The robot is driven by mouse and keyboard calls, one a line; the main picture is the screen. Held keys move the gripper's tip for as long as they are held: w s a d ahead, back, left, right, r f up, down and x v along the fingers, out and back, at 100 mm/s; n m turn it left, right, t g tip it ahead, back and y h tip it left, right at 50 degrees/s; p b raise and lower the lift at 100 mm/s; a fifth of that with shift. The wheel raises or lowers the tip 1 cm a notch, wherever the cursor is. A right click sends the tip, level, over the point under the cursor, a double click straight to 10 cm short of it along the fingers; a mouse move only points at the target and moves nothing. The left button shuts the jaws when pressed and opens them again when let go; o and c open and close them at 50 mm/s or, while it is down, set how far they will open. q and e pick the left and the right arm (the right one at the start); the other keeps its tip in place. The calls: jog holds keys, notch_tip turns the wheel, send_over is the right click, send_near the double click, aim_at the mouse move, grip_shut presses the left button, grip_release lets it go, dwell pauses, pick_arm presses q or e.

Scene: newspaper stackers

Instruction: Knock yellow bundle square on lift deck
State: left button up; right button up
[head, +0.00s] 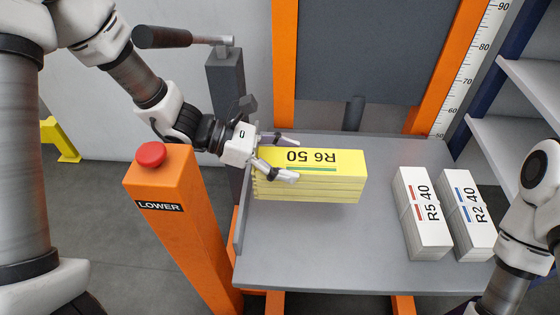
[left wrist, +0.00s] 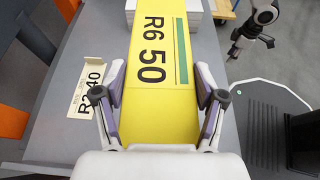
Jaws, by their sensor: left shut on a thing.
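The yellow bundle (head: 335,170), marked R6 50, lies on the left part of the grey lift deck (head: 320,240), towards its back. Its long side runs left to right in the head view, and several layers show on its front face. Its left end looks slightly uneven, partly hidden by my gripper. My left gripper (head: 287,158) is shut on that left end, one finger on each long side. In the left wrist view the yellow bundle (left wrist: 155,60) runs straight away between the fingers (left wrist: 162,97). My right gripper (left wrist: 236,46) shows small in the left wrist view; its jaws are unclear.
Two white bundles, R5 40 (head: 422,215) and R2 40 (head: 468,215), stand side by side on the right of the deck. An orange LOWER post (head: 175,225) with a red button (head: 150,155) is front left. A cream label (left wrist: 88,88) lies beside the yellow bundle. The deck's front middle is clear.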

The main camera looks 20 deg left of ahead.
pick_arm(q)
jog(key=shift+f+b, duration=3.4)
jog(key=shift+f, duration=0.65)
jog(key=shift+r, duration=0.1)
jog(key=shift+s+a+p, duration=0.25)
jog(key=shift+a+p, duration=0.45)
jog(key=shift+a, duration=0.05)
jog(key=shift+s+a+p, duration=0.2)
jog(key=shift+a+p, duration=0.45)
jog(key=shift+a, duration=0.1)
jog(key=shift+d+b, duration=0.2)
jog(key=shift+b, duration=0.2)
jog(key=shift+w+d+b, duration=0.2)
jog(key=shift+d+b, duration=0.25)
jog(key=shift+d, duration=0.1)
jog(key=shift+w+d+b, duration=0.3)
jog(key=shift+d+b, duration=0.2)
jog(key=shift+d, duration=0.4)
